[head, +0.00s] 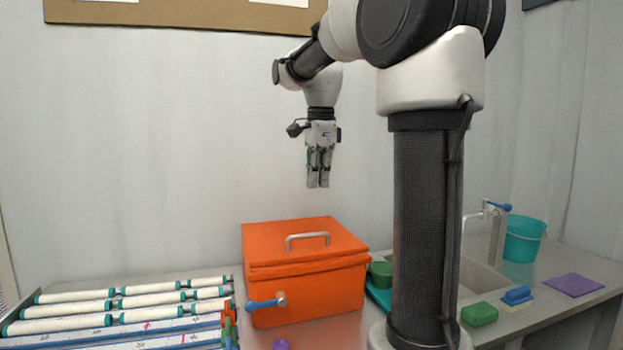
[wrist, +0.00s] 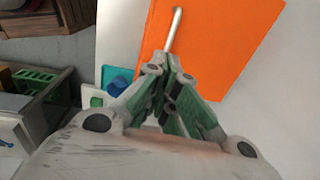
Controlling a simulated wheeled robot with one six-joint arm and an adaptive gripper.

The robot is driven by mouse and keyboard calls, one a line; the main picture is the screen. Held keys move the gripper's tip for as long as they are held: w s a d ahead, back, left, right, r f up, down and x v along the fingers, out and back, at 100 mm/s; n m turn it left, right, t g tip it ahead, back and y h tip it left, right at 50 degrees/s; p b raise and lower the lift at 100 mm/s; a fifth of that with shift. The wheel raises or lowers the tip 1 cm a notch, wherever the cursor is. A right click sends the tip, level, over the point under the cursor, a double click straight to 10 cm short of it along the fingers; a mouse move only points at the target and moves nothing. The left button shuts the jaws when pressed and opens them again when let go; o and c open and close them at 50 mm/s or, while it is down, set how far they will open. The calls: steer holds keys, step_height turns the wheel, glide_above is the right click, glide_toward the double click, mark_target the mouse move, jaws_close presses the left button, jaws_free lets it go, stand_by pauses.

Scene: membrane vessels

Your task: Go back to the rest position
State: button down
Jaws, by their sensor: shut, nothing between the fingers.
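My gripper (head: 318,184) hangs pointing down above the orange box, well clear of its lid. Its fingers are together with nothing between them. In the wrist view my gripper (wrist: 167,100) also shows closed, with the orange lid below it. The orange box (head: 305,290) stands on the counter with its lid down and a metal handle (head: 307,238) on top. The handle also shows in the wrist view (wrist: 174,28), just beyond the fingertips in the picture.
White tubes with green bands (head: 130,302) lie in a rack at the left. A blue-handled valve (head: 266,303) is in front of the box. The air around my gripper is free.

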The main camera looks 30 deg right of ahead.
steer(key=s+a+f+n+t, duration=0.1)
steer(key=s+a+f+n, duration=0.2)
steer(key=s+f+n, duration=0.3)
steer(key=s+a+f+n+t, duration=0.2)
steer(key=s+a+f+n, duration=0.2)
steer(key=s+n, duration=1)
step_height(320, 180, down, 3)
steer(key=shift+a+r+n, duration=0.1)
steer(key=shift+a+n, duration=0.15)
steer(key=shift+n, duration=0.35)
